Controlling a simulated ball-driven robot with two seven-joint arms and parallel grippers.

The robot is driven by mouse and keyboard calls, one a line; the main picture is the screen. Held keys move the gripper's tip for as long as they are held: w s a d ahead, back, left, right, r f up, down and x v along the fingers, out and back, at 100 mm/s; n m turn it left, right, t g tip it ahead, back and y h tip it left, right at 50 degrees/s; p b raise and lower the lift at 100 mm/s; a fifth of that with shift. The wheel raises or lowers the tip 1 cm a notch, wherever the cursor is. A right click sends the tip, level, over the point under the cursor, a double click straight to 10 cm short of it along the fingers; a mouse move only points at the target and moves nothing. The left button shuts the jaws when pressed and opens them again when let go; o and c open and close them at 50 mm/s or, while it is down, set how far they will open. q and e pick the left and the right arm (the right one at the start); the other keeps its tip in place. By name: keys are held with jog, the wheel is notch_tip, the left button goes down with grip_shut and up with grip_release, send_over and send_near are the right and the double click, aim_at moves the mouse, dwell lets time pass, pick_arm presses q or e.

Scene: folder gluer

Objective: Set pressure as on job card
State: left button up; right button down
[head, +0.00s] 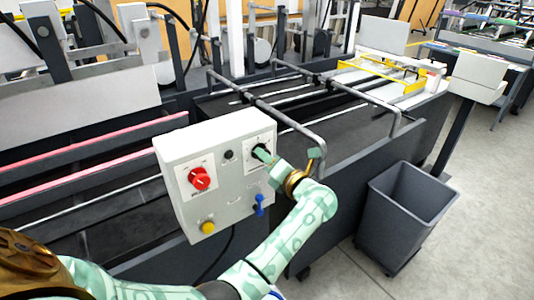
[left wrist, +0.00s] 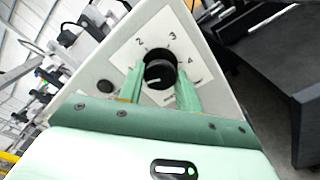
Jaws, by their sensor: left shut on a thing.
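A light grey control box (head: 222,165) stands in the middle of the head view. On its upper right is a black pressure knob (left wrist: 160,73) on a white dial plate (left wrist: 190,50); the numbers 2, 3 and 4 are readable around it in the left wrist view. My left gripper (left wrist: 159,84) is shut on this knob, with one green finger on each side. In the head view the left gripper (head: 266,157) covers part of the dial. A pale mark shows on the knob's lower left, but its exact setting is unclear. No readable job card shows. My right gripper is out of view.
The box also carries a red knob (head: 199,178), a yellow button (head: 208,227), a blue switch (head: 260,204) and a small black button (head: 229,155). A grey bin (head: 400,215) stands on the floor at right. Dark machine rails lie behind the box.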

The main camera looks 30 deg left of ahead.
pick_arm(q)
jog(key=shift+m+p, duration=0.45)
jog(key=shift+m, duration=0.35)
jog(key=o, duration=1)
